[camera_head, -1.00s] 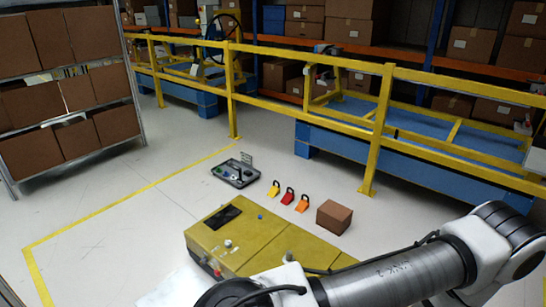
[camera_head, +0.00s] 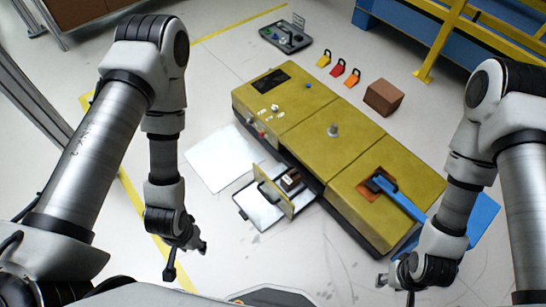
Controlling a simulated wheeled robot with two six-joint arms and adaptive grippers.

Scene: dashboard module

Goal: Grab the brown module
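A plain brown box (camera_head: 384,97) stands on the floor behind the yellow console (camera_head: 330,132). A small dark brown block with a pale label (camera_head: 291,180) lies in the pulled-out drawer (camera_head: 266,208) at the console's front. I cannot tell which of the two is the brown module. My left gripper (camera_head: 187,260) is to the left of the drawer, empty, its fingers apart. My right gripper (camera_head: 396,288) is in front of the console's right end, empty, its fingers apart. Neither gripper touches the box or the block.
A blue lever (camera_head: 402,199) sticks out of the console's right part, near my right forearm.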

